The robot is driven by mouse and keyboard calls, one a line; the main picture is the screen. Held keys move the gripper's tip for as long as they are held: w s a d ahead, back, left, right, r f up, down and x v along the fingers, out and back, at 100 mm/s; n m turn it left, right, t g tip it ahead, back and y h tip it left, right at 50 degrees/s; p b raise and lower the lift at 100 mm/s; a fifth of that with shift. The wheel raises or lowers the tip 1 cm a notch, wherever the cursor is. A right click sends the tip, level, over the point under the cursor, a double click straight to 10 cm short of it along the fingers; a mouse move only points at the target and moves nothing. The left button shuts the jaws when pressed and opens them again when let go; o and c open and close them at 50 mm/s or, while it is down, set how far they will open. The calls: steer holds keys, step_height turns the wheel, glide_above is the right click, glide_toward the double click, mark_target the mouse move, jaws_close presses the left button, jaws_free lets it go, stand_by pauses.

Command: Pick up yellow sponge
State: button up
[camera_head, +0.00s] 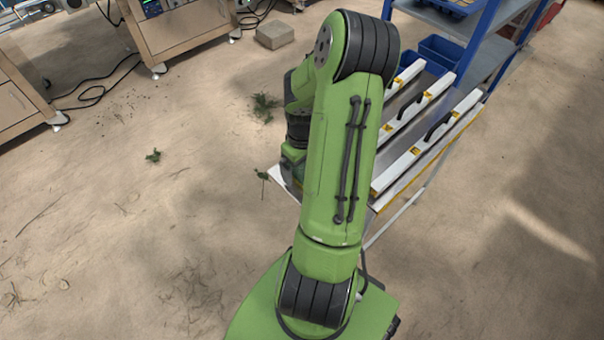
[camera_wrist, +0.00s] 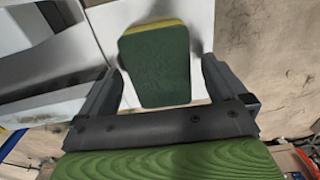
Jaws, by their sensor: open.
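The sponge (camera_wrist: 158,68) shows in the wrist view as a dark green slab with a yellow layer along its far edge. It lies on a white surface (camera_wrist: 120,25). My gripper (camera_wrist: 162,68) is open, with one finger on each side of the sponge and a gap visible on both sides. The sponge lies between the fingers in the picture; I cannot tell how far below the fingertips it is. In the head view my green arm hides the sponge and the fingers.
A bench (camera_head: 378,192) with several white bars with black handles stands beside my arm. Blue bins (camera_head: 440,52) and a blue-framed shelf (camera_head: 480,40) are behind it. A grey block (camera_head: 275,35) lies on the floor. Open floor is at left.

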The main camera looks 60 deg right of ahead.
mark_target(302, 168)
steer(key=shift+r, duration=0.1)
steer(key=shift+c, duration=0.2)
steer(key=c, duration=1.1)
steer(key=shift+o, duration=0.2)
step_height(302, 168, up, 10)
steer(key=p, duration=0.4)
